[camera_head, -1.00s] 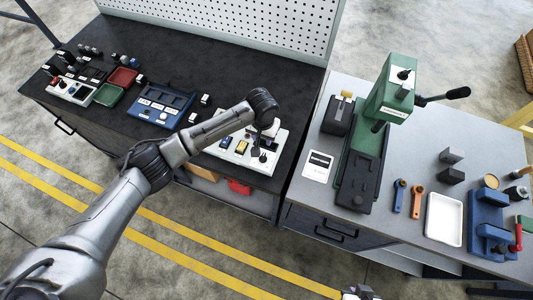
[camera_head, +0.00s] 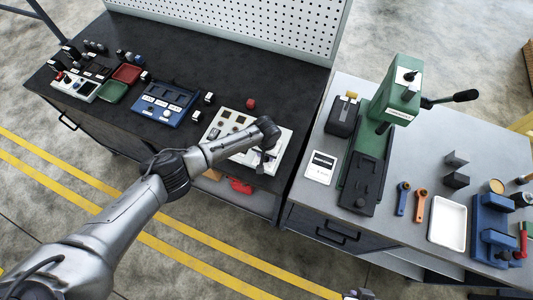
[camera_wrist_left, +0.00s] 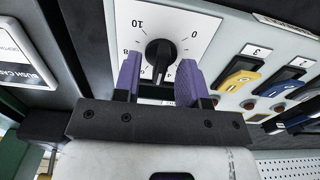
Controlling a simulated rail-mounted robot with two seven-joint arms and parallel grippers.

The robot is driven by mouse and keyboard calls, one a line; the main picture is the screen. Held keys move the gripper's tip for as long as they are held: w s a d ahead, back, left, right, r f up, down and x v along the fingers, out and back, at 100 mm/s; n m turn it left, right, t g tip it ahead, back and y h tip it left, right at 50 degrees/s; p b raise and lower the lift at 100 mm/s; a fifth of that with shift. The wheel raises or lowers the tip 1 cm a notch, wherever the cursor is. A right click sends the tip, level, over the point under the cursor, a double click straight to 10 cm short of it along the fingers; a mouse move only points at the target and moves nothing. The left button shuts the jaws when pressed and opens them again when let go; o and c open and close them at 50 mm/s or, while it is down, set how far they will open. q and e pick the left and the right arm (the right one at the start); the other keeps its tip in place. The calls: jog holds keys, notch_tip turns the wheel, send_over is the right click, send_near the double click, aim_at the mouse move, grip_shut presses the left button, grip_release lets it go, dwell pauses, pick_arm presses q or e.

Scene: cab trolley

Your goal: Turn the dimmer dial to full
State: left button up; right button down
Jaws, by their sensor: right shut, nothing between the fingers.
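The dimmer dial (camera_wrist_left: 160,52) is a black knob on a white plate with a printed scale, seen in the left wrist view. The 10 is at the upper left of the knob and the 0 at the right. My left gripper (camera_wrist_left: 159,75) is open, with one purple finger on each side of the knob; I cannot tell whether they touch it. In the head view my left gripper (camera_head: 262,160) is over the right part of the white control panel (camera_head: 216,128) and hides the dial. My right gripper (camera_head: 359,294) barely shows at the bottom edge, shut.
Yellow and blue numbered switches (camera_wrist_left: 240,78) sit right of the dial. A red knob (camera_head: 250,103) rises at the panel's back edge. A blue box (camera_head: 163,104) stands to the left. A green press (camera_head: 395,95) stands on the grey table at the right.

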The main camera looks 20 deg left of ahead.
pick_arm(q)
jog(key=shift+f, duration=0.1)
grip_shut()
dwell(0.4)
